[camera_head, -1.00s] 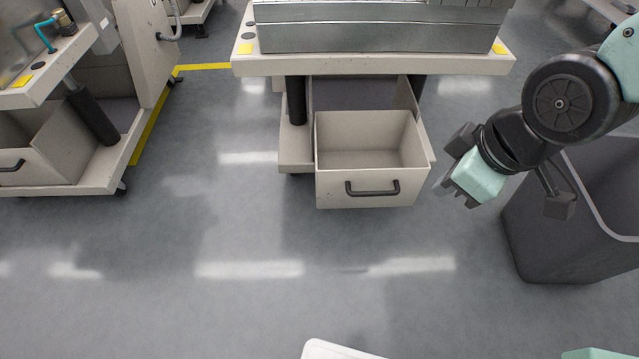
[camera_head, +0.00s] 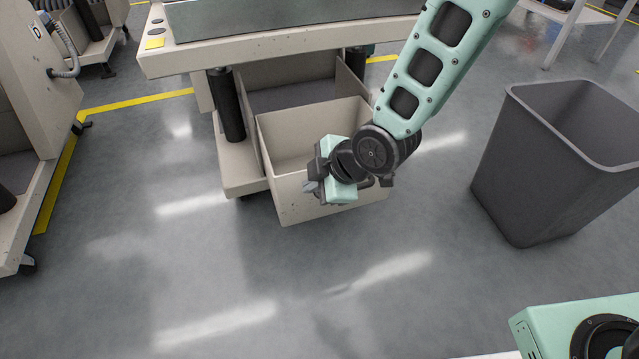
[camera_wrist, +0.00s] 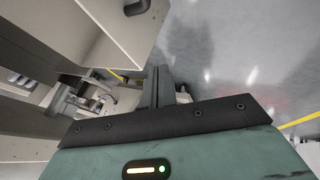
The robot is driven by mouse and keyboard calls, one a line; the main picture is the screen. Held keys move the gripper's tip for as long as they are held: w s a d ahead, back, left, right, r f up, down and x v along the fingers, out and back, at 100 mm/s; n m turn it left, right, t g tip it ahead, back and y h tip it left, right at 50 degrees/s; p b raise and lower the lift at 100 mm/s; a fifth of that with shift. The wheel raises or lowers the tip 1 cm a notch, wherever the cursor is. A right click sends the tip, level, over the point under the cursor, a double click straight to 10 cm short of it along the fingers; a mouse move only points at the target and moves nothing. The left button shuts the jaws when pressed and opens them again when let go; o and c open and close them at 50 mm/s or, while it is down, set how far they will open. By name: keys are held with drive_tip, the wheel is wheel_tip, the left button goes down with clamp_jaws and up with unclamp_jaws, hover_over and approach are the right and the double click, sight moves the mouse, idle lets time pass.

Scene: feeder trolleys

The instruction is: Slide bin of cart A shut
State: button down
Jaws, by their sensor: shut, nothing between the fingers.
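The beige bin (camera_head: 290,207) is pulled out from under the middle trolley (camera_head: 210,57); its open top and front panel show. No letter is readable on this trolley, so I cannot tell from it whether it is cart A. The dark bar handle (camera_head: 366,183) on the bin's front is mostly hidden behind my wrist. My gripper (camera_head: 312,187) is shut and empty, in front of the bin's front panel; I cannot tell whether it touches. In the wrist view, my closed fingers (camera_wrist: 158,88) are beside the bin's panel (camera_wrist: 118,28), with part of the handle (camera_wrist: 137,7) at the top.
A grey waste container (camera_head: 530,170) stands on the floor to the right, apart from the bin. Another trolley (camera_head: 30,110) stands at the left edge. Yellow floor lines (camera_head: 135,103) run between the trolleys. The floor in front of the bin is clear.

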sight(287, 183)
drive_tip(key=w+a+f+b, duration=0.2)
drive_tip(key=w, duration=0.1)
drive_tip(key=w+a+f+b, duration=0.1)
drive_tip(key=w, duration=0.1)
drive_tip(key=shift+w+a+f, duration=0.1)
drive_tip(key=shift+w+f, duration=0.1)
drive_tip(key=shift+f, duration=0.05)
